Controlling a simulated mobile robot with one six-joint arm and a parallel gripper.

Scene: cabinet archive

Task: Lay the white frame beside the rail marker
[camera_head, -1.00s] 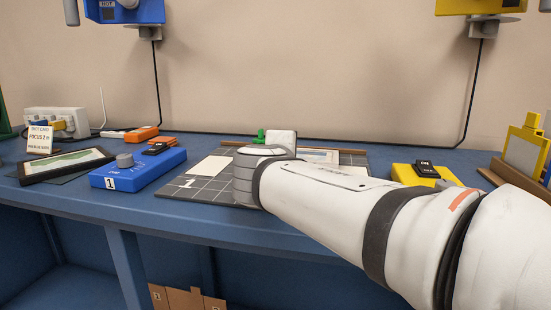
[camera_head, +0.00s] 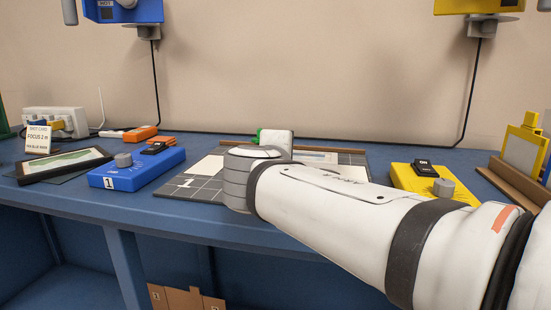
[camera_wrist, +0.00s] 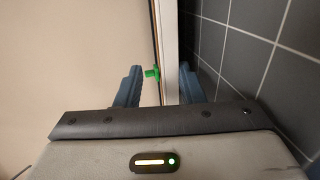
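A brown rail (camera_head: 330,149) runs along the back of the grey grid mat (camera_head: 207,187). A small green marker (camera_head: 260,134) is by the rail, partly hidden by my wrist; it also shows in the wrist view (camera_wrist: 152,73). A pale-bordered print (camera_head: 318,157), perhaps the white frame, lies near the rail right of my wrist. In the wrist view my gripper (camera_wrist: 160,84) is open, its two blue fingers apart. A white strip (camera_wrist: 171,45) runs between them, close to the right finger; the green marker is nearer the left finger. I cannot tell if anything is touched.
A blue control box (camera_head: 137,168) stands left of the mat, a yellow one (camera_head: 432,181) right of it. A dark-framed picture (camera_head: 65,165) lies far left. A pale card (camera_head: 206,166) lies on the mat's left. The wall is close behind the rail.

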